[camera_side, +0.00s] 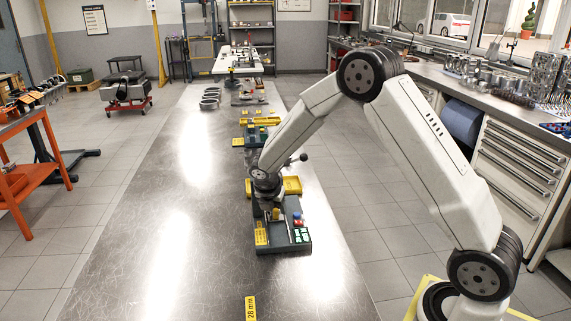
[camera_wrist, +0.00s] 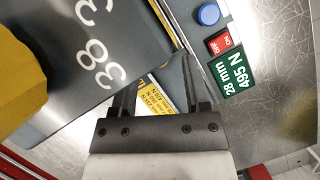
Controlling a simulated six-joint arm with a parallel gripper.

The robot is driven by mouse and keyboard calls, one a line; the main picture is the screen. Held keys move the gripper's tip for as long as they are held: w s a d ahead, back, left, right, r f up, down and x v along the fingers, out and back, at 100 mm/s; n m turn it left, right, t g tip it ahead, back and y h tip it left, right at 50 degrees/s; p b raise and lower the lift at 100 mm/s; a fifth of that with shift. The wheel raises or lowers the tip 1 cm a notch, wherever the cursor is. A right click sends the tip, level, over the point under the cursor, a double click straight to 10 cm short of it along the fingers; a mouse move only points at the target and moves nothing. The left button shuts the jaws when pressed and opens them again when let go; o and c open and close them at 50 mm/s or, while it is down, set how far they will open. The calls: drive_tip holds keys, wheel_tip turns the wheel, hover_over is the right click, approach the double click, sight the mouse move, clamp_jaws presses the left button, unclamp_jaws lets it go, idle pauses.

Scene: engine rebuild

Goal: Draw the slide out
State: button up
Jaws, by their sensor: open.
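In the side view my gripper (camera_side: 270,208) points down over a grey station (camera_side: 282,249) on the metal bench. In the wrist view my gripper (camera_wrist: 163,62) has its two dark fingers apart. A grey part marked with large white figures (camera_wrist: 75,50) lies beside the left finger. I cannot tell for certain which part is the slide. A yellow label (camera_wrist: 150,98) shows between and beyond the fingers. Whether either finger touches anything is unclear.
The station carries a blue button (camera_wrist: 208,14), a red switch (camera_wrist: 224,41) and a green "28 mm 495 N" label (camera_wrist: 234,74). A yellow part (camera_wrist: 18,85) stands at the wrist view's left. Other stations line the bench (camera_side: 150,240) behind; its left side is clear.

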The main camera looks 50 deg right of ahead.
drive_tip(key=shift+x, duration=1.1)
clamp_jaws()
idle(0.8)
